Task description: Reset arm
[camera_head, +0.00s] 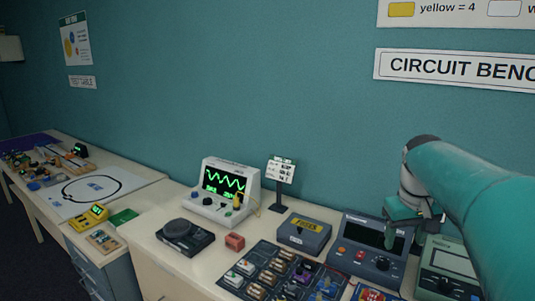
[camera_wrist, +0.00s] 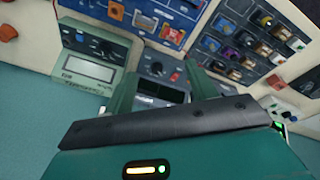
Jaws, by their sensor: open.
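My arm reaches in from the right of the head view, high over the bench, bent so that my gripper (camera_head: 408,222) points down. The gripper is in front of the dark grey instrument (camera_head: 370,245) and the green meter (camera_head: 447,264), and partly covers them. In the wrist view my gripper (camera_wrist: 160,75) has its two green fingers apart. The dark grey instrument (camera_wrist: 163,75) shows between them, with nothing held. The green meter (camera_wrist: 95,62) is left of the fingers there.
An oscilloscope (camera_head: 225,190), a black round-topped device (camera_head: 185,236), a red block (camera_head: 235,241), a grey box (camera_head: 304,233) and a parts tray (camera_head: 258,257) crowd the bench. A small sign stand (camera_head: 280,183) rises behind. A second table (camera_head: 150,168) is at left.

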